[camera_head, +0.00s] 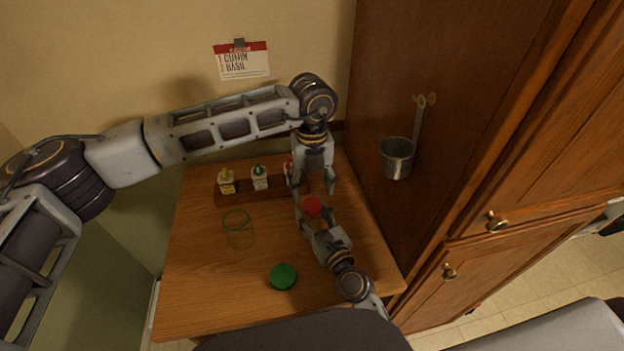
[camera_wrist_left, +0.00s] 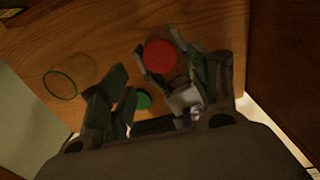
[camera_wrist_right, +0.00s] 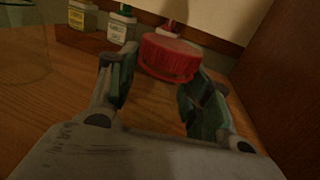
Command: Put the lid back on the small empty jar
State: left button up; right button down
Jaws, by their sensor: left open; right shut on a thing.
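A red lid (camera_head: 313,205) is at the fingertips of my right gripper (camera_head: 312,217), which is shut on a small jar. The lid also shows large in the right wrist view (camera_wrist_right: 170,57), just past the fingers. The clear jar body under it is hard to make out, so I cannot tell how the lid is seated. My left gripper (camera_head: 315,184) is open, pointing down just behind and above the red lid. A larger clear jar (camera_head: 239,232) with a green rim stands open at the left. A green lid (camera_head: 283,276) lies flat near the front.
A wooden rack (camera_head: 235,198) with several small labelled bottles stands at the back, partly hidden by my left arm. A cabinet side (camera_head: 440,90) with a hanging metal cup (camera_head: 396,158) bounds the right. A note (camera_head: 242,63) is on the wall. Left and front counter areas are mostly clear.

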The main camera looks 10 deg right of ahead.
aim_at(312, 204)
pick_arm(q)
jog(key=shift+f, duration=3.15)
jog(key=c, duration=1.1)
jog(key=shift+o, duration=0.2)
jog(key=m, duration=0.4)
jog(key=shift+m, duration=0.3)
jog(key=m, duration=0.3)
jog(key=shift+m, duration=0.4)
jog(key=m, duration=0.3)
jog(key=shift+m, duration=0.4)
jog(key=m, duration=0.4)
